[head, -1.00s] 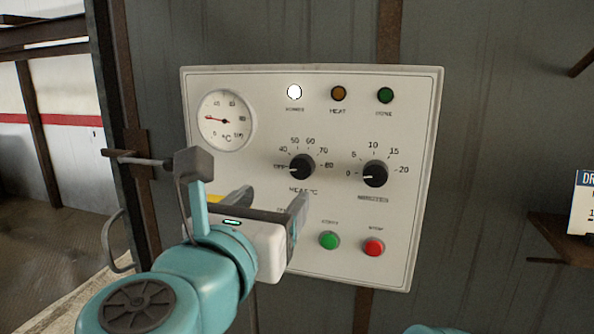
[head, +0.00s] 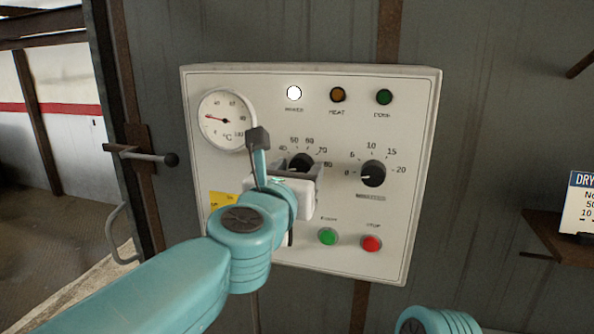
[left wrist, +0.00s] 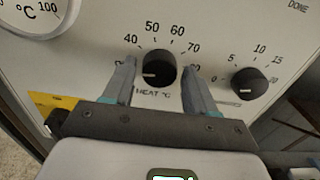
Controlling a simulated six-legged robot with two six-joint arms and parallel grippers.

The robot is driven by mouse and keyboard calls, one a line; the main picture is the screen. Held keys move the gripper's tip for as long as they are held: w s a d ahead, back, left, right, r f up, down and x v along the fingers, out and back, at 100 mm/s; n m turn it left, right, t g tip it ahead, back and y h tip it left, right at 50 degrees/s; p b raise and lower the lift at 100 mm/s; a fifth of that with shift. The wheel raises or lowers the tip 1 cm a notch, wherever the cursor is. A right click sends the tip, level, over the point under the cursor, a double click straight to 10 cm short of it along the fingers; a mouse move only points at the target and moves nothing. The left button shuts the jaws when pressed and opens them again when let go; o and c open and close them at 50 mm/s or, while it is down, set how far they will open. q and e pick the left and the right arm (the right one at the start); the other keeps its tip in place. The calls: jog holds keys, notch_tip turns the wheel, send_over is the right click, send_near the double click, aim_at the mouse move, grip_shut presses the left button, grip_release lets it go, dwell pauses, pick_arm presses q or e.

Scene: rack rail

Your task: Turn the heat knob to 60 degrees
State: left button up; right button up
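The heat knob (head: 301,163) is a black round knob on the white control panel (head: 407,120), with a scale of 40 to 80 around it. In the left wrist view the heat knob (left wrist: 159,68) has its white pointer line toward the lower left, at the low end below 40. My left gripper (head: 300,170) is in front of it. In the left wrist view its fingers (left wrist: 158,80) are open, one on each side of the knob with gaps, not closed on it. The gripper hides the knob's lower part in the head view. My right gripper is not in view.
The timer knob (head: 373,173) is right of the heat knob. A green button (head: 327,236) and a red button (head: 371,243) are below. A dial gauge (head: 226,120) is upper left. The white power lamp (head: 294,93) is lit. A door handle (head: 150,157) juts out at left.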

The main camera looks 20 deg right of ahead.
pick_arm(q)
jog(key=c, duration=0.7)
jog(key=shift+m, duration=0.3)
jog(key=m+p, duration=0.1)
jog(key=m, duration=0.3)
jog(key=shift+m, duration=0.3)
jog(key=m+p, duration=0.1)
jog(key=m, duration=0.4)
jog(key=m+p, duration=0.2)
jog(key=m, duration=0.4)
jog(key=shift+r+m, duration=0.1)
jog(key=shift+m, duration=0.3)
jog(key=m+p, duration=0.2)
jog(key=m, duration=0.3)
jog(key=shift+m, duration=0.4)
